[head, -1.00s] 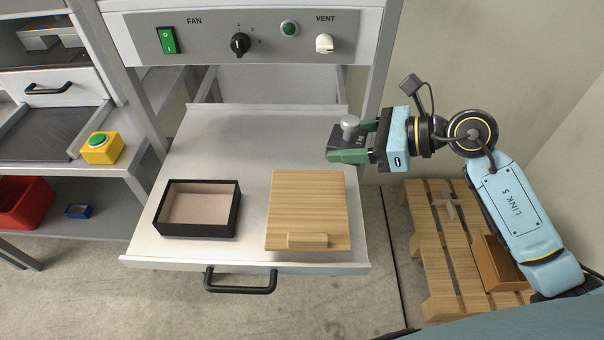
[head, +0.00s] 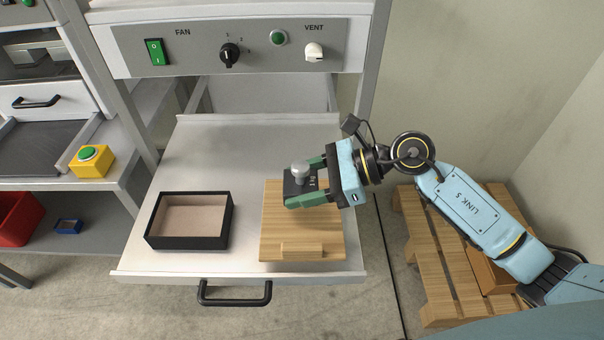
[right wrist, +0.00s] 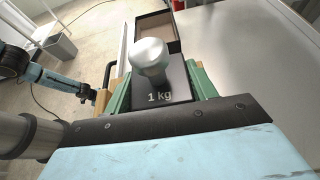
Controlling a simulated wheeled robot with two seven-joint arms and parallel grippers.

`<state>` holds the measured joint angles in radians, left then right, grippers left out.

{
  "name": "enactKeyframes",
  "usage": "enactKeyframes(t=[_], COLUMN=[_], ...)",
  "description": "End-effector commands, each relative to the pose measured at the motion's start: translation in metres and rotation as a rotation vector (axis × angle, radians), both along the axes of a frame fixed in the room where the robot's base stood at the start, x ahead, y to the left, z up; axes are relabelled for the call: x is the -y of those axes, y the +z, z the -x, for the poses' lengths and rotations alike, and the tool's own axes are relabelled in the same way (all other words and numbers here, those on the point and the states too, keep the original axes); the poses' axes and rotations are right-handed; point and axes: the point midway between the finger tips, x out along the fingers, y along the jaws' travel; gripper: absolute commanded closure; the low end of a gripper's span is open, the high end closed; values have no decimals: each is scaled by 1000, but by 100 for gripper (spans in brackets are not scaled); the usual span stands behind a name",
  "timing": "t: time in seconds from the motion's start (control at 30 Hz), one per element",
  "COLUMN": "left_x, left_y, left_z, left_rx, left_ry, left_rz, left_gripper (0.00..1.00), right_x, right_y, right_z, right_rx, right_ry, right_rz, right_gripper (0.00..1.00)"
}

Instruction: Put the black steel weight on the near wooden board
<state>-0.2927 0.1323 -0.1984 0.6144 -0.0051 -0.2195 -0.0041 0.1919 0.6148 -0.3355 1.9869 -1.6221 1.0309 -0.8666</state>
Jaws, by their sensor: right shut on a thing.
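The black steel weight (head: 299,183) has a silver knob on top and shows "1 kg" in the right wrist view (right wrist: 172,85). My right gripper (head: 308,187) is shut on it, with green fingers on its two sides. The weight is upright over the far part of the wooden board (head: 287,222). I cannot tell whether it touches the board or hangs a little above it. The board lies on the pulled-out drawer and has a small wooden block at its near edge. My left gripper is not in the head view.
A black open box (head: 190,244) with a beige inside sits left of the board on the grey drawer (head: 230,150). The drawer has a black handle (head: 235,293) in front. A control panel (head: 235,46) is behind. A wooden pallet (head: 425,255) lies on the floor at right.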

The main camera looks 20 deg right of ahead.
Motion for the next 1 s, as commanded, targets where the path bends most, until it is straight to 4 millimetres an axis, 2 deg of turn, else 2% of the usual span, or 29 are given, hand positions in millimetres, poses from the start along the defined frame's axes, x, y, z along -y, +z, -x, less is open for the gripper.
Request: enactKeyframes(t=[0.3,0.77,0.8,0.93,1.0], left_x=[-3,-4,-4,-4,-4], left_y=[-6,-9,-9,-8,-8], left_z=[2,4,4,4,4], left_rx=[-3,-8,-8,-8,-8], left_ry=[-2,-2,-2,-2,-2], left_rz=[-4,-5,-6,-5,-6], left_gripper=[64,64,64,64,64], right_x=[0,0,0,0,0], right_y=[-32,-37,-40,-39,-39], right_z=[-1,-1,0,0,0], right_rx=[4,5,-1,-1,-1], right_ry=[-2,-1,0,0,0], right_rz=[-5,-4,1,1,1], right_gripper=[100,100,41,24,22])
